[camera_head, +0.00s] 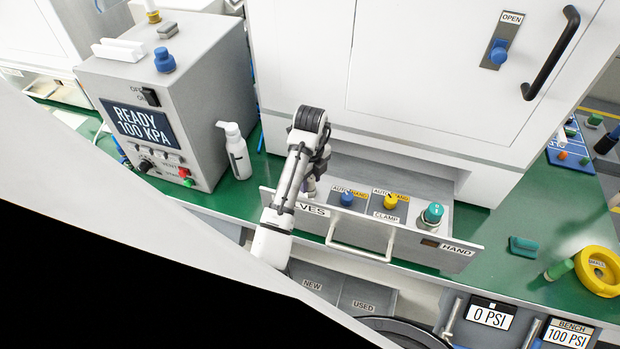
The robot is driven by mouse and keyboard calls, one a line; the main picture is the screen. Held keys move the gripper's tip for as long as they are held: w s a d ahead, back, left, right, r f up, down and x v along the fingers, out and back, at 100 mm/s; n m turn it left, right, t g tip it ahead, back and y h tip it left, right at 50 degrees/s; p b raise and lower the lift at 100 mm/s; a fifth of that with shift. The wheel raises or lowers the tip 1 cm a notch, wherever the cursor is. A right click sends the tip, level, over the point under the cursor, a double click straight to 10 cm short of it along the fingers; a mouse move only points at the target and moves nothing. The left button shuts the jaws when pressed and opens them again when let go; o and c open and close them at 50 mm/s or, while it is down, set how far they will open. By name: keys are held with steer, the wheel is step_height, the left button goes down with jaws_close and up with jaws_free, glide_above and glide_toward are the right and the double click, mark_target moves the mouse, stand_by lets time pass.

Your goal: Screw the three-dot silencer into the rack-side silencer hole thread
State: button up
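My arm reaches over the drawer's left end. My gripper (310,187) points down into that end, mostly hidden behind my own arm links. I cannot see its fingers clearly or whether it holds anything. I cannot make out the three-dot silencer or its dots. The rack-side silencer hole is not visible either; my arm covers the drawer's left part.
A grey control box (200,110) reading READY 100 KPA and a white bottle (236,150) stand left of my arm. The white cabinet (430,75) rises behind the drawer. NEW and USED bins (368,298) lie below. A green cylinder (559,269) and yellow ring (598,270) are right.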

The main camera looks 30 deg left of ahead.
steer(key=shift+n, duration=0.6)
steer(key=shift+n, duration=0.8)
steer(key=shift+n, duration=0.7)
steer(key=shift+n, duration=0.3)
steer(key=shift+n, duration=0.7)
